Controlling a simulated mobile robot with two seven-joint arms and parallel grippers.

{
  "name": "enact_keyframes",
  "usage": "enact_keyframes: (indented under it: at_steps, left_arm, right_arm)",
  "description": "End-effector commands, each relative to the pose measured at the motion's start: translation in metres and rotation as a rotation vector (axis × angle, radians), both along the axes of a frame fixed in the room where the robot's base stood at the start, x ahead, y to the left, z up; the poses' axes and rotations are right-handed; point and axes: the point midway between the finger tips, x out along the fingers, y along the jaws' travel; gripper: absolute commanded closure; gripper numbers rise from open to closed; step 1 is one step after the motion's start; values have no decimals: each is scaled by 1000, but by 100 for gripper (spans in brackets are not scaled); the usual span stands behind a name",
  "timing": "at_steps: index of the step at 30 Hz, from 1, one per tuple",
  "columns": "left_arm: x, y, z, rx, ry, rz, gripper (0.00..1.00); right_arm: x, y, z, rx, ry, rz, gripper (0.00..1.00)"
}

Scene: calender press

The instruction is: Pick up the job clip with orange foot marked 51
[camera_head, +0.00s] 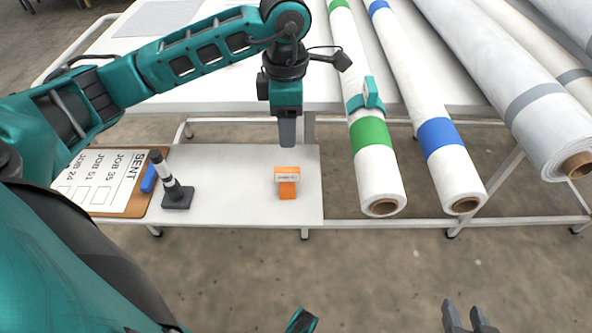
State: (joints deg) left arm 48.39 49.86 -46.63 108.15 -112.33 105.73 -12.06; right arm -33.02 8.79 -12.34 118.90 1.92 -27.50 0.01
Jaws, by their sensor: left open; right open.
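The job clip with an orange foot (287,193) stands on a small white shelf table (240,208). It has a pale label on its upper front; the marking is too small to read. My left gripper (287,143) points down above and just behind the clip in the picture, apart from it and empty. Its fingers overlap from this angle, so the gap between them does not show. My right gripper (470,312) is at the bottom right edge, far from the clip, with its two fingers apart and nothing between them.
A clipboard (104,178) headed SENT, a blue marker (149,179) and a black-and-white post on a dark base (177,198) are at left. A green-banded roll (378,170) with a teal clip (368,95), a blue-banded roll (450,170) and a grey roll (535,115) overhang at right.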

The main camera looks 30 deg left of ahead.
Motion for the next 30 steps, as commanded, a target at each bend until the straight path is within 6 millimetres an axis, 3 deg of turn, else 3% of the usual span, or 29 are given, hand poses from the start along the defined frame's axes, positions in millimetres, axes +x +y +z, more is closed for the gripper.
enact_keyframes:
  at_steps: [9,17,27,30]
  left_arm:
    - [-1,0,-59,-1,5,0,51]
    - [-1,0,-76,-2,3,-1,51]
    - [-2,1,-122,-4,5,-1,51]
    - [-2,1,-125,-3,3,-1,51]
  right_arm:
    - [-9,2,-22,1,33,4,57]
    - [-6,5,-16,13,23,3,57]
    - [-4,9,-29,18,31,8,57]
    - [-4,10,-25,19,29,10,57]
